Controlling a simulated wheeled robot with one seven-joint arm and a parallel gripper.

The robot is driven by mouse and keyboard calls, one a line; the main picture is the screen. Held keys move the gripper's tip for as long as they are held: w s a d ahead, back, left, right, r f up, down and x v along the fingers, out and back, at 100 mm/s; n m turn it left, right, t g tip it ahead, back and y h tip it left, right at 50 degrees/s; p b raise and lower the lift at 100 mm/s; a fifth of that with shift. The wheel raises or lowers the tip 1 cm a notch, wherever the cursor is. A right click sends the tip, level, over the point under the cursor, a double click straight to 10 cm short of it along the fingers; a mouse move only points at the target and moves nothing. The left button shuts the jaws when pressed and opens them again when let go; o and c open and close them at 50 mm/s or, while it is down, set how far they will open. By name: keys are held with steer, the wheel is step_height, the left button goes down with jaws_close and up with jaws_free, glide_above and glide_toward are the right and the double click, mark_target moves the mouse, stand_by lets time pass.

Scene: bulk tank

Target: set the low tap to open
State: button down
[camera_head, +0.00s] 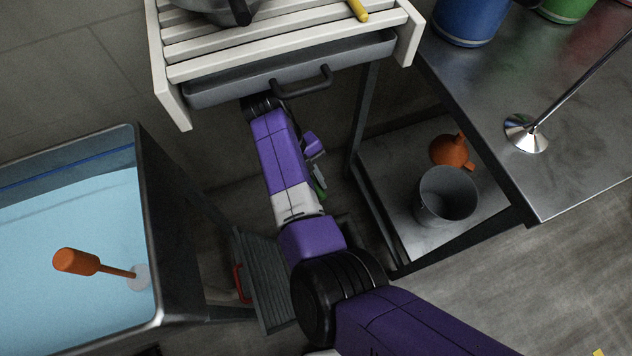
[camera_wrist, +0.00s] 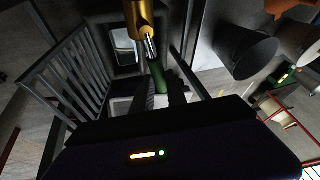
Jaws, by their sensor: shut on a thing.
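The low tap shows in the wrist view as a brass body (camera_wrist: 143,18) at the top, with a silver stem and a green lever (camera_wrist: 160,78) reaching down from it. My gripper (camera_wrist: 157,98) is shut on the green lever, its fingers on either side of it just above my dark wrist housing. The lever's lower end is hidden between the fingers. In the head view my purple arm reaches down beside the tank, and the gripper and tap cannot be made out clearly behind it.
An open tank (camera_head: 140,180) of pale blue liquid stands at left, with an orange-handled tool (camera_head: 76,262) in it. A slatted bench (camera_head: 290,50) with a drawer is above my arm. A grey bucket (camera_head: 447,197) and orange funnel (camera_head: 452,151) sit on a low shelf at right.

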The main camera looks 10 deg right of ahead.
steer(key=shift+a, duration=0.2)
stand_by(0.4)
steer(key=c, duration=1.3)
jaws_free()
steer(key=v, duration=0.3)
steer(key=shift+w+a+r+p, duration=0.1)
steer(key=shift+w+a+p, duration=0.1)
steer(key=shift+w+p, duration=0.1)
steer(key=w+a+b, duration=0.3)
steer(key=a+b, duration=0.1)
steer(key=b, duration=0.3)
steer(key=w+a+b, duration=0.4)
steer(key=b, duration=0.4)
steer(key=shift+w+a, duration=0.15)
steer(key=shift+w, duration=0.1)
